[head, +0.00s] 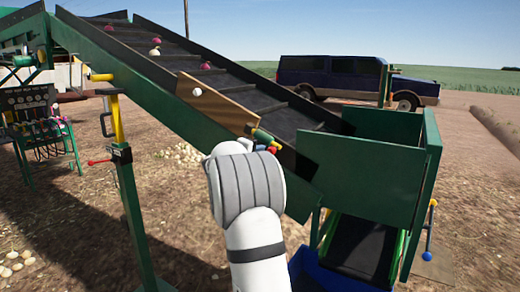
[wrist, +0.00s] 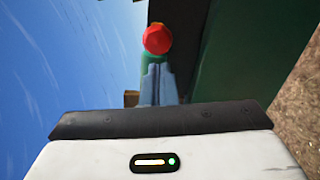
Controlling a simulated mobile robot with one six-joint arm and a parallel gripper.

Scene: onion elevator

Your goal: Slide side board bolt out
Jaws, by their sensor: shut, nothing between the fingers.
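The wooden side board (head: 215,103) lies along the near side of the dark sloped conveyor in the head view. At its lower right end is the side board bolt, with a teal and yellow part (head: 262,135). In the wrist view the bolt's round red end (wrist: 157,39) and a teal part show just beyond my fingertips. My gripper (wrist: 158,70) has its blue fingers together and empty, close to the red end; I cannot tell whether they touch it. In the head view my white arm hides most of the gripper.
The green conveyor frame (head: 150,85) runs down to a green hopper (head: 358,170) at right. A green post (head: 128,210) with a yellow handle stands left of my arm. A blue bin (head: 312,278) is below. Several onions lie on the conveyor and ground.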

